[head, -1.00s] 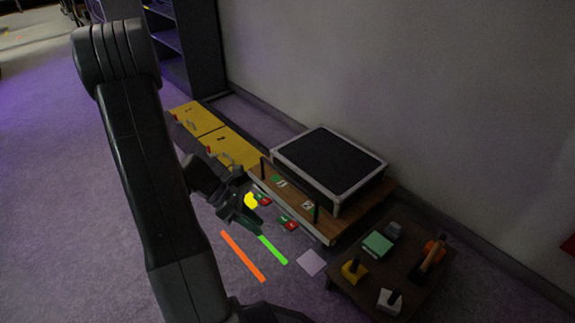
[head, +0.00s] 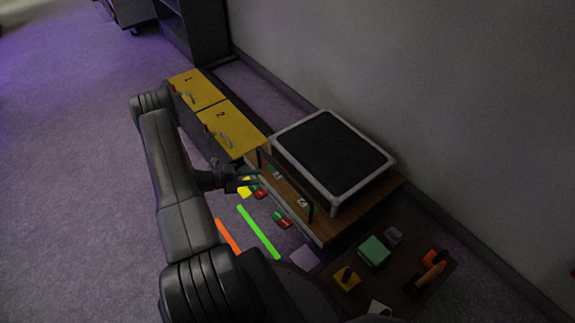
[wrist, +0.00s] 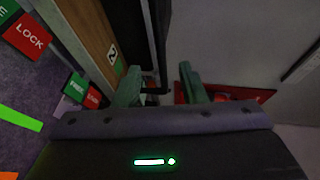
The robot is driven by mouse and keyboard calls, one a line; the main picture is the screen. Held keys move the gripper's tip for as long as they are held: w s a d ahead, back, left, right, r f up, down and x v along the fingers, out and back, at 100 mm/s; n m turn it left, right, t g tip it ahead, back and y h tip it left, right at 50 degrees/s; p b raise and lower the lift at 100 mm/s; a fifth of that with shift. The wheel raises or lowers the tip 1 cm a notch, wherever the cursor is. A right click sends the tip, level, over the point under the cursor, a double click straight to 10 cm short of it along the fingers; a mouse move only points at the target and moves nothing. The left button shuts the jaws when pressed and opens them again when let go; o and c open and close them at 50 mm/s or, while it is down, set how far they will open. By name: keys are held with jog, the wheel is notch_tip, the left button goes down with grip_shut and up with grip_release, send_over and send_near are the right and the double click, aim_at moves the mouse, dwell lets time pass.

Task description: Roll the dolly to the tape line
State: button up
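The dolly is a low wooden platform (head: 330,231) carrying a grey-framed case (head: 333,155) with a black top. A black handle bar (head: 288,181) stands along its near side; it also shows in the wrist view (wrist: 158,40). My gripper (head: 256,180) is at the handle's left end. In the wrist view my green fingers (wrist: 160,88) are apart, with the bar appearing between them; I cannot tell whether they touch it. Red and green lock pedals (head: 283,220) sit at the dolly's near edge. A green tape line (head: 258,231) and an orange one (head: 228,237) lie on the floor.
Two yellow numbered panels (head: 230,127) lie left of the dolly. A low dark table (head: 410,278) with several small blocks stands at the right. A wall runs behind the dolly. A dark shelf (head: 195,30) stands at the back. Carpet at the left is clear.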

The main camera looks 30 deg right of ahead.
jog(key=b+x, duration=0.3)
jog(key=x, duration=1)
jog(key=shift+d, duration=0.4)
jog(key=shift+s, duration=0.1)
jog(key=shift+c, duration=0.2)
grip_shut()
